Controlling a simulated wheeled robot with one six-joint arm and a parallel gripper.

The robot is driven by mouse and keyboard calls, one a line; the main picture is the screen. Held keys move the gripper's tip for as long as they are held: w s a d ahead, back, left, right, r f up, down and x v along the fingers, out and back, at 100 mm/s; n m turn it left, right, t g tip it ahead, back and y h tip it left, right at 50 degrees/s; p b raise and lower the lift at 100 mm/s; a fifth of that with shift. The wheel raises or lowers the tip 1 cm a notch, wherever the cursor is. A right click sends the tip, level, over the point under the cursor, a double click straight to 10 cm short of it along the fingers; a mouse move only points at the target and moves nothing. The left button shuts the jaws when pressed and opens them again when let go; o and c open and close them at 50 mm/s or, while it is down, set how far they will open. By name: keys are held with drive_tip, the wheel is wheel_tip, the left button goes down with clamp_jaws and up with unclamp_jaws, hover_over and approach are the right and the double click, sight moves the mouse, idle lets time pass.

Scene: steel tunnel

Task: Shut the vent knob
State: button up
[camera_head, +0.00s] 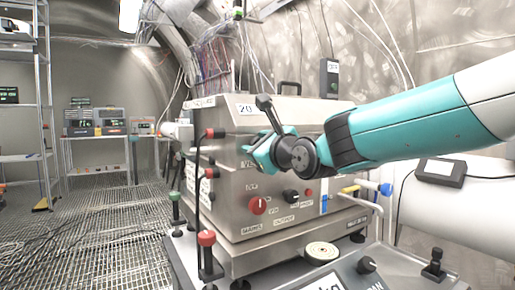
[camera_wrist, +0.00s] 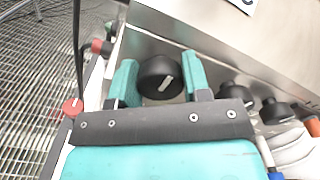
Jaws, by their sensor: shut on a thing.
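A black knob (camera_wrist: 163,84) with a white pointer line sits between the two teal fingers of my gripper (camera_wrist: 160,76) in the wrist view. The fingers are shut on its sides, and its pointer is slightly tilted. In the head view my gripper (camera_head: 258,152) is at the upper front of the steel box (camera_head: 228,222), beside a partly covered label beginning "VE" (camera_head: 249,165). The knob itself is hidden there behind my gripper.
Below on the panel are a red knob (camera_head: 257,205) and a black knob (camera_head: 290,196). Red-topped levers (camera_head: 207,238) stand to the left. A round disc (camera_head: 322,252) and black joystick (camera_head: 434,266) are in front. Shelving (camera_head: 45,110) stands far left, with open grating floor between.

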drive_tip(key=shift+f, duration=0.2)
idle(0.3)
drive_tip(key=o, duration=0.9)
drive_tip(key=shift+r, duration=0.15)
drive_tip(key=shift+s, duration=0.1)
drive_tip(key=b+v, duration=0.2)
drive_tip(key=v, duration=1.5)
drive_tip(key=shift+s+d, duration=0.15)
